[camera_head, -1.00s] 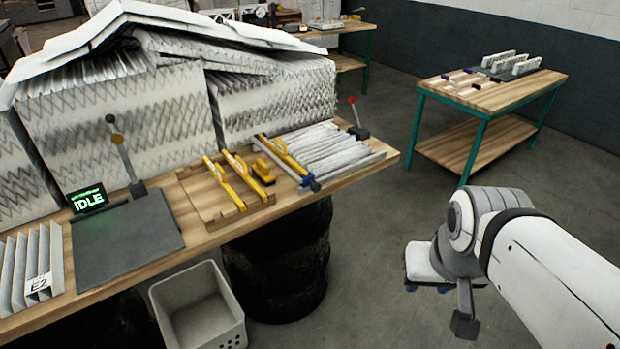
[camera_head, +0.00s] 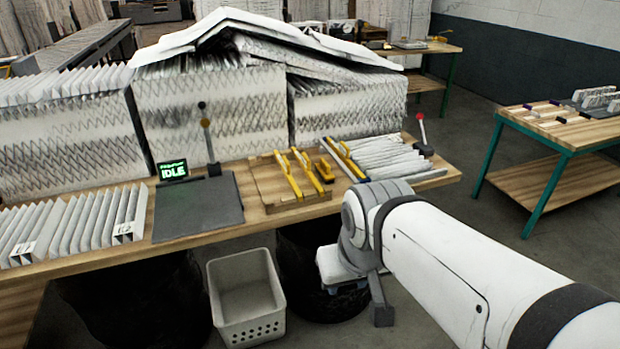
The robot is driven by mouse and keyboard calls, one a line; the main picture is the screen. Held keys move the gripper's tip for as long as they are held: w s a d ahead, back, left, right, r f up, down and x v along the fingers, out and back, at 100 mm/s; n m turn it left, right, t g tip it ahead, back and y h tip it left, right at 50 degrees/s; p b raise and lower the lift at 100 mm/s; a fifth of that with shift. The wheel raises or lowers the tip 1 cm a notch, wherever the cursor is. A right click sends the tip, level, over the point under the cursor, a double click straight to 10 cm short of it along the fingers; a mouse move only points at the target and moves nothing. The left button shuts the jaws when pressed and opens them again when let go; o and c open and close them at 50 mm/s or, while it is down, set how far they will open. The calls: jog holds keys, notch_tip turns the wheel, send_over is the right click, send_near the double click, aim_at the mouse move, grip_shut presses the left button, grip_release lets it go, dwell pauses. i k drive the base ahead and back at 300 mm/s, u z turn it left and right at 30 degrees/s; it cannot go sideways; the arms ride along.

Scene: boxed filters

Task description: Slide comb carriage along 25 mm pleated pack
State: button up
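A white pleated pack (camera_head: 392,155) lies flat at the right end of the wooden workbench. A yellow comb bar (camera_head: 343,157), which looks like the comb carriage, lies across the pack's left edge. Several other yellow combs (camera_head: 289,176) lie on a wooden board to its left. My gripper (camera_head: 362,300) hangs from the wrist of my white arm, in front of the bench's front edge and apart from the pack and combs. Its fingers are partly hidden and too unclear to tell whether they are open. Nothing held is clearly visible.
A dark plate (camera_head: 197,208) with an IDLE display (camera_head: 173,169) and a lever (camera_head: 206,140) is on the bench. More pleated packs (camera_head: 70,230) stand at left. A grey bin (camera_head: 246,300) and black drums are below. A green-legged table (camera_head: 560,135) is at right; floor between is clear.

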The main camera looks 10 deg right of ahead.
aim_at(323, 141)
jog(key=i, duration=1)
jog(key=u, duration=0.05)
